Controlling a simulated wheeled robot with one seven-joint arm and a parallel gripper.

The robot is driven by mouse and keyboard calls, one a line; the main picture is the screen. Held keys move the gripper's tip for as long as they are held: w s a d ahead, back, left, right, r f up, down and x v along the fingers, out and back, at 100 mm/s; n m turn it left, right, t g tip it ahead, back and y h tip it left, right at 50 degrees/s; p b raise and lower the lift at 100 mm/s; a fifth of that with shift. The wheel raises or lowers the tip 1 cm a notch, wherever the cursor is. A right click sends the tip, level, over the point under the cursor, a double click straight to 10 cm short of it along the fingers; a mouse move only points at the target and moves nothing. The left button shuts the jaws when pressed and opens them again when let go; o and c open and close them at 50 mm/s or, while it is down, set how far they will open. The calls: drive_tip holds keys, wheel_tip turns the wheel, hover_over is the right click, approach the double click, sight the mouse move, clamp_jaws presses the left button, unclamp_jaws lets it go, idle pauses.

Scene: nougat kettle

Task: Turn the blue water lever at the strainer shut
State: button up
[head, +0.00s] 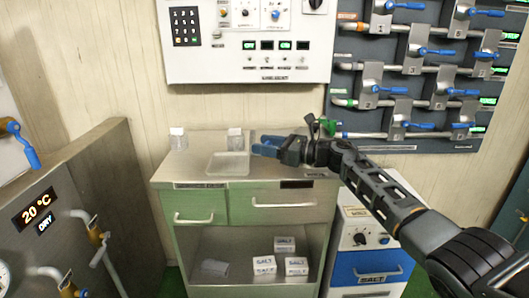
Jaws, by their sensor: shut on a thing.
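My gripper (266,146) reaches in from the right and is over the top of the green cabinet, with blue parts at its tip. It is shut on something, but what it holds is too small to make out. Several blue levers show on the pipe panel at the upper right, such as one blue lever (405,6) at the top and another (437,51) lower down. A further blue lever (27,154) hangs on a brass fitting at the left edge, apart from my gripper. I cannot tell which lever belongs to the strainer, and no strainer is clearly visible.
The green cabinet (265,217) carries two small jars and a clear tray (228,163). Salt boxes (265,265) sit on its lower shelf. A white control box (248,72) hangs above. A grey machine (85,175) with a display stands left. A blue-fronted salt unit (366,270) stands right.

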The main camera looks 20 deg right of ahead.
idle(0.4)
drive_tip(key=o, duration=1.4)
drive_tip(key=shift+v, duration=3.95)
